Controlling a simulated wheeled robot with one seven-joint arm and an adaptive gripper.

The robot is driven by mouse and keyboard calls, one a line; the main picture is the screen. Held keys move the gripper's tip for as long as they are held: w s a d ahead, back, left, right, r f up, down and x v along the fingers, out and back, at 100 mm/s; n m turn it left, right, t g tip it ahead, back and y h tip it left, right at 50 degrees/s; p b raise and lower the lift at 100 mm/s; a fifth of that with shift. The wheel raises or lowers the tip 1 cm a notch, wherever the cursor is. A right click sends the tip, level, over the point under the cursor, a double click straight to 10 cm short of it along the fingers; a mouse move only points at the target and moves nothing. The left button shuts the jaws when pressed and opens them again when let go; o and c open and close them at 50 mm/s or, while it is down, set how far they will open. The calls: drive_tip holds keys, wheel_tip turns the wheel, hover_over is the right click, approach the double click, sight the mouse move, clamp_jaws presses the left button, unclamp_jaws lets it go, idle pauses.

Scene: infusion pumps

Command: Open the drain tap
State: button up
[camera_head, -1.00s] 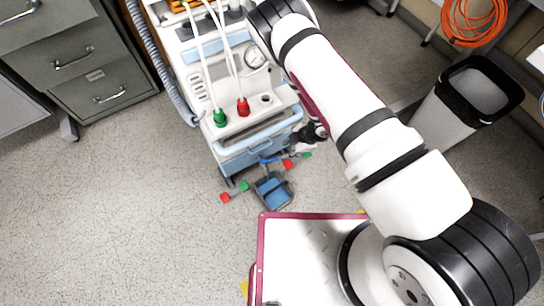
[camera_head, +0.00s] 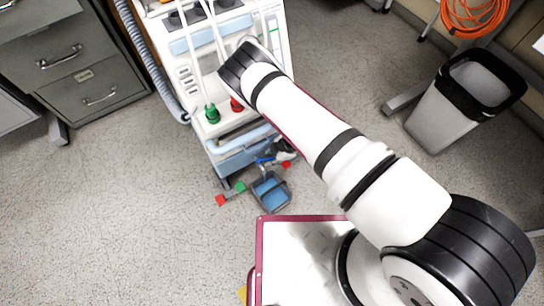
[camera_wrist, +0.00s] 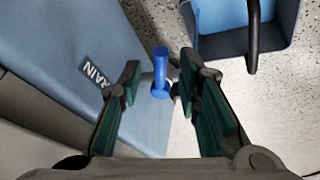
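The drain tap has a blue handle (camera_wrist: 160,72), which stands between my two fingertips in the wrist view. It is beside a blue panel (camera_wrist: 75,40) with a partly covered label reading "RAIN" (camera_wrist: 96,72). My gripper (camera_wrist: 158,85) is open, with one green-padded finger on each side of the handle. I see gaps beside the handle, but cannot tell its depth between the fingers. In the head view the blue tap (camera_head: 264,160) is small, low on the front of the white-and-blue machine (camera_head: 235,145). My gripper there is mostly hidden by my arm.
A blue open container (camera_head: 270,190) sits on the floor below the tap; it also shows in the wrist view (camera_wrist: 275,40). Red and green pieces (camera_head: 230,194) stick out beside it. A waste bin (camera_head: 445,120) stands right. Floor on the left is clear.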

drive_tip(key=shift+c, duration=0.2)
clamp_jaws()
drive_tip(key=shift+s, duration=0.1)
drive_tip(key=shift+s+a+m+t+h+p, duration=0.3)
drive_tip(key=shift+s+m+t+h+p, duration=0.35)
drive_tip(key=shift+m, duration=1.2)
drive_tip(key=shift+s+a+m+t+h+p, duration=0.35)
drive_tip(key=shift+s+m+t+p, duration=0.35)
drive_tip(key=shift+m, duration=1.1)
drive_tip(key=shift+s+a+m+t+h+p, duration=0.35)
drive_tip(key=shift+s+m+h, duration=0.35)
drive_tip(key=shift+m, duration=1.15)
drive_tip(key=shift+s, duration=0.1)
